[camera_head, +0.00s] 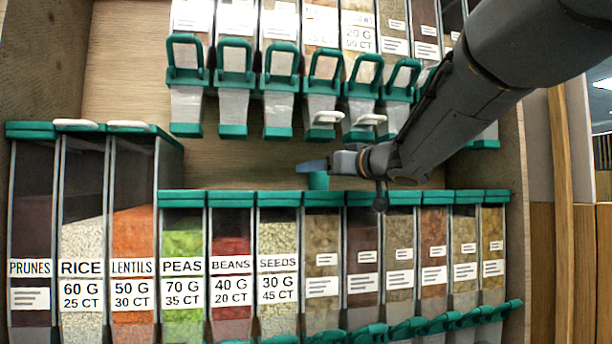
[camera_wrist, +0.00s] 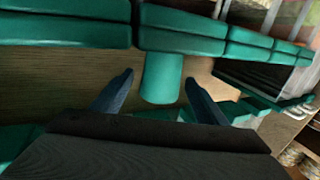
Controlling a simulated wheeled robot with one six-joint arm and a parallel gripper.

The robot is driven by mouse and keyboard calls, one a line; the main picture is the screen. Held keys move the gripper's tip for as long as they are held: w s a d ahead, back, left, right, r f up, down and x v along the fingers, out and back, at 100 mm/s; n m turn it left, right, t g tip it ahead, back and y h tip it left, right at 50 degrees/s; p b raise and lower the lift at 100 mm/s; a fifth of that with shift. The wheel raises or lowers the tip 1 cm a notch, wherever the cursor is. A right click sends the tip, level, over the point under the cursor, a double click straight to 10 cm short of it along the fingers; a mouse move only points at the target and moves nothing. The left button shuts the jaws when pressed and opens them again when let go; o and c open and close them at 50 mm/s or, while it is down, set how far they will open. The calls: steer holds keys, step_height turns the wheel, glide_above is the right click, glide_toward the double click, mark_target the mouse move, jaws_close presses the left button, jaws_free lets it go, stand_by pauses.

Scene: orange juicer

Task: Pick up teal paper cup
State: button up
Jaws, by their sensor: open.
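The teal paper cup (camera_wrist: 161,78) shows in the wrist view between and a little beyond the two fingers of my gripper (camera_wrist: 158,88). The fingers are apart, one on each side, and I see no contact with the cup. In the head view the cup (camera_head: 318,181) is a small teal shape just above the lids of the lower bins, by my gripper tip (camera_head: 312,167). My gripper reaches in from the right and hides part of the cup's surroundings.
Lower bins with teal lids (camera_head: 279,198) stand in a row right below the cup. Upper dispensers with teal handles (camera_head: 236,62) hang above. Taller bins (camera_head: 80,130) stand at the left. A narrow gap with a wooden back panel (camera_head: 240,162) lies between the rows.

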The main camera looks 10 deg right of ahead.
steer(key=shift+w+a, duration=0.3)
steer(key=shift+w, duration=0.35)
steer(key=c, duration=1.3)
steer(key=shift+o, duration=0.2)
steer(key=shift+r, duration=0.45)
steer(key=r, duration=0.2)
steer(key=shift+s+d+r, duration=0.2)
steer(key=shift+s+r, duration=0.15)
steer(key=shift+s, duration=0.05)
steer(key=p+v, duration=0.7)
steer(key=v, duration=1)
